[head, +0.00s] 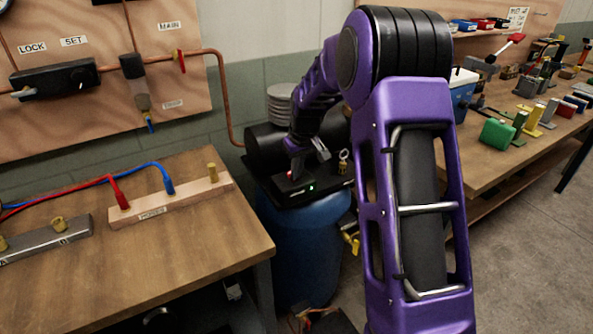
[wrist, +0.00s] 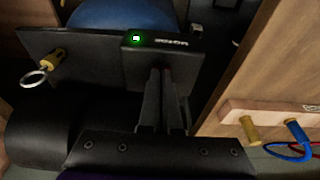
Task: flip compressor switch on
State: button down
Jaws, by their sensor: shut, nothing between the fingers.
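The compressor has a blue tank (head: 305,245) with a black motor and plate on top, between the two benches. On the plate sits a black switch box (head: 296,190) with a lit green light (head: 311,187). In the wrist view the switch box (wrist: 185,48) carries a label, seen upside down, and the green light (wrist: 136,39) glows. My gripper (wrist: 163,72) is shut and empty, its fingertips at the near edge of the box. The fingers hide the switch itself, and I cannot tell whether they touch it. A bit of red shows beside my gripper (head: 291,172) in the head view.
A brass ring-pull valve (head: 343,160) stands on the plate right of the box. The left bench (head: 170,250) holds a wooden hose block (head: 180,200) with red and blue hoses. The right bench (head: 465,165) holds several tools and blocks. A copper pipe (head: 222,95) runs down behind.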

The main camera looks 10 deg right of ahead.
jog(key=shift+w+a+r+p, duration=0.2)
jog(key=shift+w+r+p, duration=0.2)
jog(key=shift+w, duration=0.3)
jog(key=shift+r, duration=0.15)
jog(key=p+v, duration=0.1)
jog(key=v, duration=0.1)
jog(key=p+v, duration=0.2)
jog(key=shift+w+a+r, duration=0.15)
jog(key=shift+w+r, duration=0.05)
jog(key=shift+r, duration=0.05)
jog(key=s+d+r, duration=0.1)
jog(key=s+r, duration=0.3)
jog(key=r, duration=0.4)
jog(key=shift+s+d, duration=0.25)
